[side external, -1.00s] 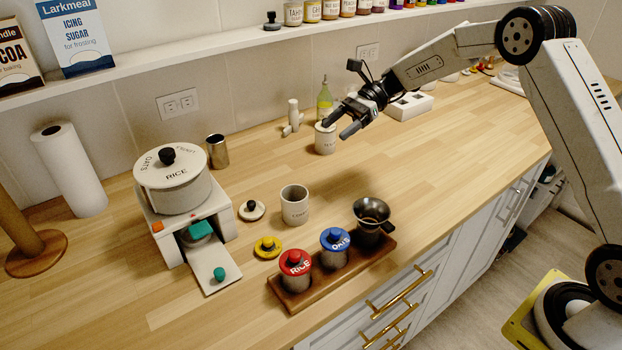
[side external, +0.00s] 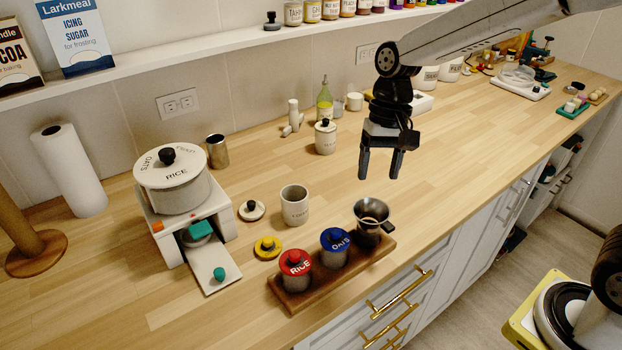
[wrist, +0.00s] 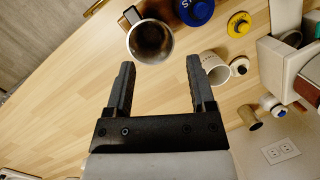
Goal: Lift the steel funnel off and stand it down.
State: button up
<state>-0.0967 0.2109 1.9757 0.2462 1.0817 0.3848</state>
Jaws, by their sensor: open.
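The steel funnel (side external: 371,212) sits upright in the right-hand place of the wooden rack (side external: 290,301), on top of a dark jar, with its handle pointing right. In the wrist view the funnel (wrist: 151,41) shows its open mouth beyond my fingertips. My gripper (side external: 380,176) points down above and behind the funnel, apart from it. Its two fingers are spread with nothing between them, as the wrist view also shows (wrist: 158,75).
A red-lidded jar (side external: 296,263) and a blue-lidded jar (side external: 334,241) stand in the rack left of the funnel. An open cream canister (side external: 295,206) stands behind them. A yellow lid (side external: 267,247) lies nearby. The counter (side external: 460,150) is clear to the right.

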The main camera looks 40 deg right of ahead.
jog(key=s+n+t+h, duration=0.2)
jog(key=s+n, duration=0.2)
jog(key=n, duration=0.1)
send_over(386, 223)
jog(key=shift+m, duration=0.3)
jog(key=shift+s+f, duration=0.15)
jog(key=shift+f, duration=2.15)
jog(key=shift+f, duration=0.1)
jog(key=shift+f, duration=1.2)
jog(key=shift+f, duration=2.6)
grip_shut()
